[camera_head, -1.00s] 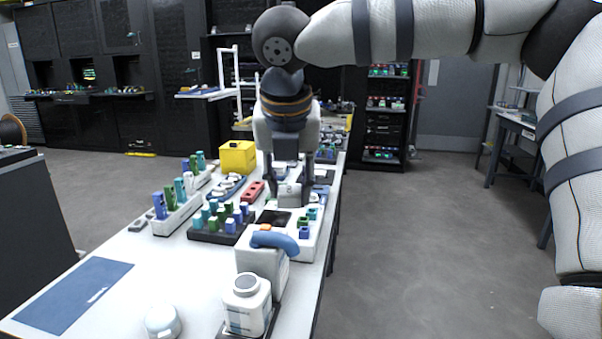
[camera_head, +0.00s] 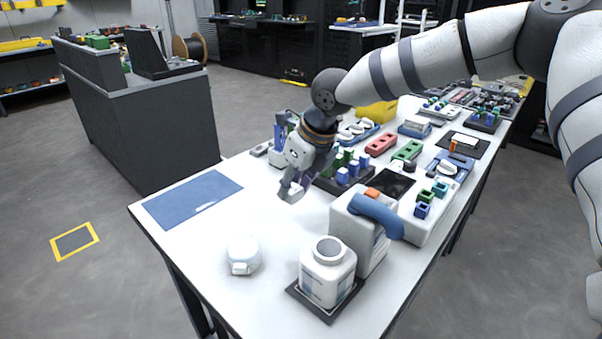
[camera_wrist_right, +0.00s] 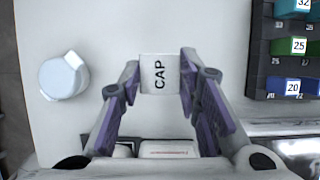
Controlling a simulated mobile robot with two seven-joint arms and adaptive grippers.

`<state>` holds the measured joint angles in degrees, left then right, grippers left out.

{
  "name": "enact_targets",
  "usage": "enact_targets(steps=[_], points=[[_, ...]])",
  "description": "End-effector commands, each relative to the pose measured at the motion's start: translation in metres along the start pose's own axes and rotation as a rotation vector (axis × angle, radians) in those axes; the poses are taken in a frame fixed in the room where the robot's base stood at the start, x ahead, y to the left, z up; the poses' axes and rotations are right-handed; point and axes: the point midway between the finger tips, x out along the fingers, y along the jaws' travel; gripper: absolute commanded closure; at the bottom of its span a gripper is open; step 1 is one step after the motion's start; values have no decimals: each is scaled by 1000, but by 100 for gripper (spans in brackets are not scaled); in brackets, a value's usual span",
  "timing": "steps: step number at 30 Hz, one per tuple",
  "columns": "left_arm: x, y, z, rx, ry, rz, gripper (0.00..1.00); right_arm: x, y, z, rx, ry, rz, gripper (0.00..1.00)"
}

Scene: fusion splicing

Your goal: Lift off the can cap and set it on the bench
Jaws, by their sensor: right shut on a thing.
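The cap (camera_head: 296,190) is partly hidden by the fingers there. Whether it touches the bench I cannot tell. The white can (camera_head: 327,280) stands upright on a dark pad at the near right, with a round grey top. My left gripper is not in view.
A white round jar (camera_head: 243,255) stands on the bench left of the can. A blue mat (camera_head: 192,198) lies at the left edge. The dark tube rack (camera_head: 345,186) and a white machine with a blue handle (camera_head: 375,215) are close by. Bare bench lies between mat and jar.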

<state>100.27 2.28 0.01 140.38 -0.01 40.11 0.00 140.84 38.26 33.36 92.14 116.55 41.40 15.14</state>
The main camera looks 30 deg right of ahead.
Motion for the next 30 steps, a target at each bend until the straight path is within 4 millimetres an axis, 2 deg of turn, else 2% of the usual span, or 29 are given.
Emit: enact_targets(steps=[9,13,30], points=[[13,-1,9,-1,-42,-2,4,36,0,-16,-1,9,2,94],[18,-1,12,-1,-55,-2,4,46,0,-20,-1,8,1,94],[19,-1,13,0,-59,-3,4,51,0,-22,-1,2,0,94]])
